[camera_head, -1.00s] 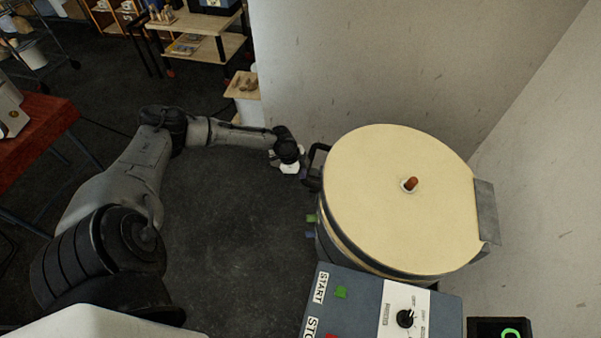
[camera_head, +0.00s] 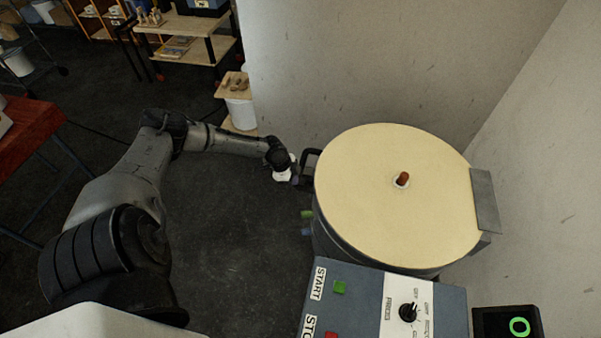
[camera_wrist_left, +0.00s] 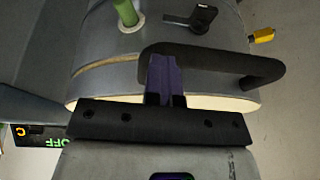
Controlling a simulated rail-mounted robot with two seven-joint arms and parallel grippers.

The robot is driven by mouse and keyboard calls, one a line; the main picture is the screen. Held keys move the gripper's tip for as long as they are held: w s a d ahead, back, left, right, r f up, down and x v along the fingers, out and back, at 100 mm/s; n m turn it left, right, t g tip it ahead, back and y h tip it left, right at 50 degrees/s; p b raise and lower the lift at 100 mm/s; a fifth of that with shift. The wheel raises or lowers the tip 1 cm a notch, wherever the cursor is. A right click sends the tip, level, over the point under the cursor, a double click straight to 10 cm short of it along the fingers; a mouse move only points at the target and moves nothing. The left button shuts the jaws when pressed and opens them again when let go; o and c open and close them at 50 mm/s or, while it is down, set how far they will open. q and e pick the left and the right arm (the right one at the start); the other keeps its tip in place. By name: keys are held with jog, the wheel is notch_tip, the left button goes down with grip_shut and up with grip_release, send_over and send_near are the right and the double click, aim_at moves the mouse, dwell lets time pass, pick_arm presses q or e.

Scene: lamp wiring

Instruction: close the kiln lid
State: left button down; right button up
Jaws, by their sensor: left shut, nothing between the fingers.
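The round cream kiln lid (camera_head: 370,205), with a brown peg (camera_head: 403,180) at its middle, lies over the kiln body (camera_head: 345,248) and looks flat on it. I see no clear gap at the near rim. A black loop handle (camera_head: 309,160) sticks out on the left; it also shows in the left wrist view (camera_wrist_left: 262,72). My left gripper (camera_head: 299,178) is beside this handle. In the wrist view its purple fingers (camera_wrist_left: 164,78) are shut and empty, overlapping the handle bar; I cannot tell whether they touch. My right gripper is out of view.
A grey control box (camera_head: 365,290) with a green START button, a red button and a knob stands in front of the kiln. A dark display (camera_head: 507,322) is right of it. Walls stand close behind and right. The dark floor (camera_head: 235,235) left of the kiln is clear.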

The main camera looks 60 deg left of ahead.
pick_arm(q)
jog(key=f, duration=0.1)
jog(key=s+f, duration=0.1)
jog(key=shift+s+a+f, duration=0.25)
jog(key=shift+f, duration=0.15)
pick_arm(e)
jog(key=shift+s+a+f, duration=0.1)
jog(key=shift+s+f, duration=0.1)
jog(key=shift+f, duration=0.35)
pick_arm(q)
jog(key=w+d+p+v, duration=0.1)
jog(key=p+v, duration=0.4)
jog(key=v, duration=1.1)
jog(key=shift+w+r, duration=0.35)
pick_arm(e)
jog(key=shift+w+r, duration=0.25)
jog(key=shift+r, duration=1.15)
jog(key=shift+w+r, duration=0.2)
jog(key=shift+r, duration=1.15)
